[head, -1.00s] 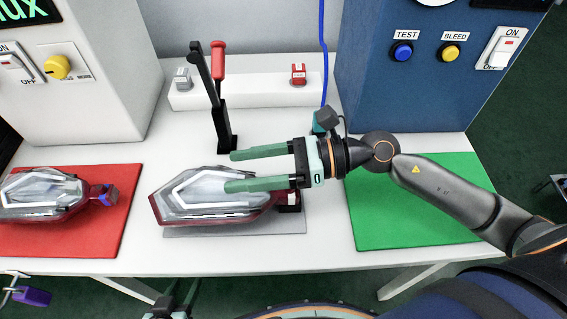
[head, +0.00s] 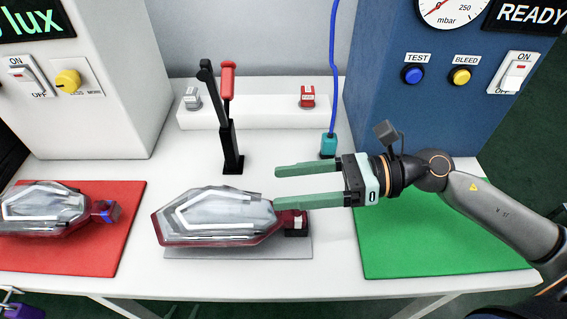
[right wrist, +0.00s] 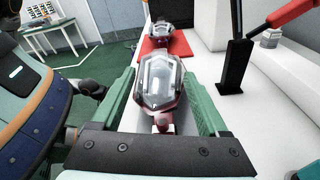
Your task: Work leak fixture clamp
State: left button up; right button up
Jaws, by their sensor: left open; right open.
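The clamp (head: 231,145) is a black upright post behind the middle lamp, with a black arm and a red handle (head: 228,82) both pointing up. In the right wrist view the clamp (right wrist: 236,65) stands on the right. A tail lamp (head: 215,216), clear on dark red, lies on the grey fixture plate (head: 240,252). My right gripper (head: 277,187) is open and empty, its green fingers pointing left near the lamp's right end. In the right wrist view the lamp (right wrist: 158,85) shows ahead between the fingers.
A red mat (head: 90,255) with another lamp (head: 45,210) is left; an empty green mat (head: 430,250) is right. Behind are a white block (head: 255,112), a blue hose with teal connector (head: 328,146), and a blue tester (head: 400,110) reading READY. White table is clear around the post.

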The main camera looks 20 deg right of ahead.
aim_at(227, 90)
jog(key=k, duration=0.65)
jog(key=k+j+u, duration=0.15)
